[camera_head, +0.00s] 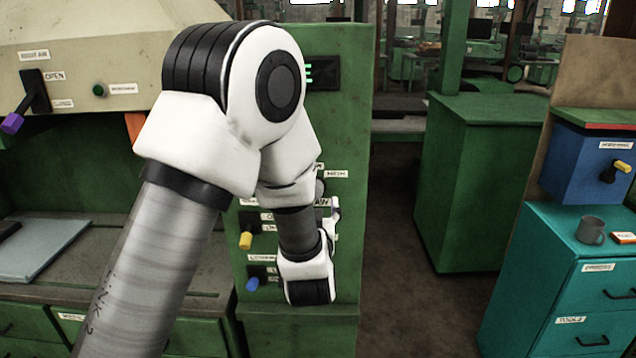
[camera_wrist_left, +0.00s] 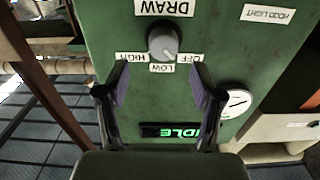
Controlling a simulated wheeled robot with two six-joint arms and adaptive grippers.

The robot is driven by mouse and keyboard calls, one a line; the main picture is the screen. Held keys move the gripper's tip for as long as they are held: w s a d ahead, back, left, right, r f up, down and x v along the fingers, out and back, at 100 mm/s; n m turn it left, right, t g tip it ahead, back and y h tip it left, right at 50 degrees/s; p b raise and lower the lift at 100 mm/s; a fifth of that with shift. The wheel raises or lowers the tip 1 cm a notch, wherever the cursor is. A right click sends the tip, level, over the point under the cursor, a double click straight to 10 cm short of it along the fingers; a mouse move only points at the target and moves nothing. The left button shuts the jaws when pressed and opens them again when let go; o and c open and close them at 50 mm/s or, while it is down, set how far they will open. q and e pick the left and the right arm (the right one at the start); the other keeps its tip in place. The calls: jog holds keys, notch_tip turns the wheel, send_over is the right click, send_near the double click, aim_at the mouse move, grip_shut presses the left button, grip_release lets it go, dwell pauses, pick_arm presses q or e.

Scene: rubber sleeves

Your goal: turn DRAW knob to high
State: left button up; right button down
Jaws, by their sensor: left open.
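The DRAW knob (camera_wrist_left: 163,42) is a round grey knob on a green panel, upside down in the left wrist view. HIGH, LOW and OFF labels surround it, with the DRAW label (camera_wrist_left: 165,8) beyond it. Its pale mark seems to face LOW, but I cannot be sure. In the head view the knob (camera_head: 319,187) shows only partly beside my arm. My left gripper (camera_wrist_left: 159,83) is open, its two fingers apart with nothing between them. The knob lies ahead of the gap, apart from the fingertips. The head view hides the fingers behind my arm. My right gripper is out of view.
A lit display (camera_wrist_left: 185,131) and a round dial (camera_wrist_left: 237,103) are on the same panel. Yellow (camera_head: 246,240) and blue (camera_head: 252,284) handled switches sit lower down. A green cabinet (camera_head: 478,190) and a teal cabinet (camera_head: 535,290) stand right, with open floor between panel and cabinets.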

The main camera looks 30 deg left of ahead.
pick_arm(q)
jog(key=a+p+x, duration=0.1)
jog(key=x, duration=0.5)
jog(key=shift+s+p, duration=0.35)
jog(key=shift+p, duration=0.05)
jog(key=shift+w+d+f, duration=0.1)
jog(key=shift+w+d, duration=0.1)
jog(key=shift+d, duration=0.35)
jog(key=shift+c, duration=0.6)
jog(key=c, duration=0.6)
jog(key=shift+s+a, duration=0.1)
jog(key=c, duration=0.4)
jog(key=shift+c, duration=0.2)
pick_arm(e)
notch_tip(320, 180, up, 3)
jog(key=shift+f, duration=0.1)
